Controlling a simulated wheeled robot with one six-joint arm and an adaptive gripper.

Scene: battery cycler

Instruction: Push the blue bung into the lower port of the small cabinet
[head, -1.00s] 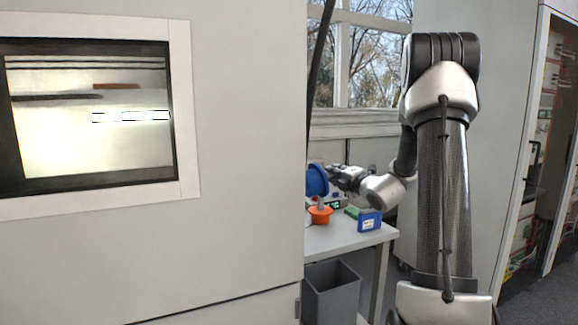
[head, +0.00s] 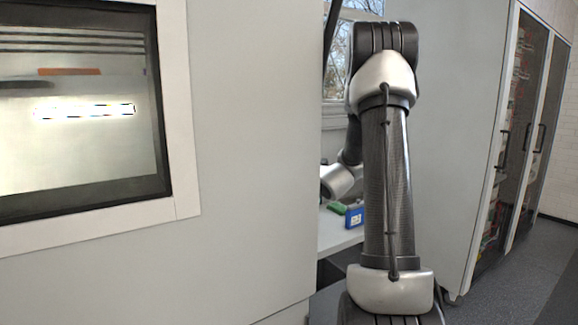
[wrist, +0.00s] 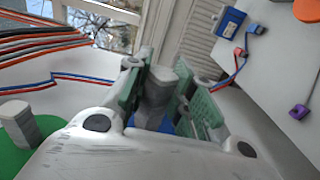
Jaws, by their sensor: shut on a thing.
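In the wrist view my gripper (wrist: 168,100) is shut on the grey grip of the blue bung (wrist: 166,127). Only a little blue shows, between and below the green finger pads; my gripper body covers the rest. A green bung (wrist: 22,152) with a grey knob is at the left, by a pale surface that may be the small cabinet (wrist: 75,97). I cannot make out the lower port, nor whether the blue bung touches anything. In the head view, my gripper and the blue bung are hidden behind the large pale cabinet.
The large pale cabinet (head: 250,150) fills the head view's left. A blue box (head: 355,217) and a green item (head: 337,207) lie on the bench (head: 335,238). The wrist view shows cables (wrist: 50,38), an orange item (wrist: 307,10) and a purple connector (wrist: 300,111).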

